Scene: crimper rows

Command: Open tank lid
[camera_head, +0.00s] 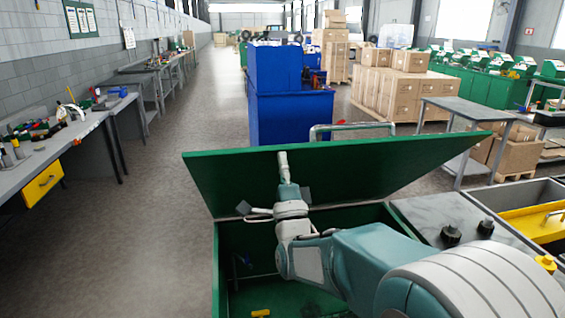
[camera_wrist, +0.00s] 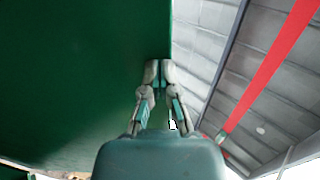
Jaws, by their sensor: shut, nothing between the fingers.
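The green tank lid (camera_head: 235,178) is raised and tilted back above the green tank (camera_head: 225,265), whose inside is partly visible. A metal handle (camera_head: 350,129) stands on the lid's far side at its upper edge. My gripper (camera_head: 283,158) is shut and empty, pointing up in front of the lid's inner face. In the wrist view the lid (camera_wrist: 70,80) fills the left side, and my gripper (camera_wrist: 158,66) is at its edge. I cannot tell whether the fingertips touch the lid. My arm hides part of the tank's interior.
Right of the tank is a grey top with black knobs (camera_head: 451,236) and a yellow-lidded bay (camera_head: 535,220). A blue cabinet (camera_head: 290,115) stands behind the lid. A workbench (camera_head: 60,140) lines the left wall. The floor (camera_head: 160,200) between is clear.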

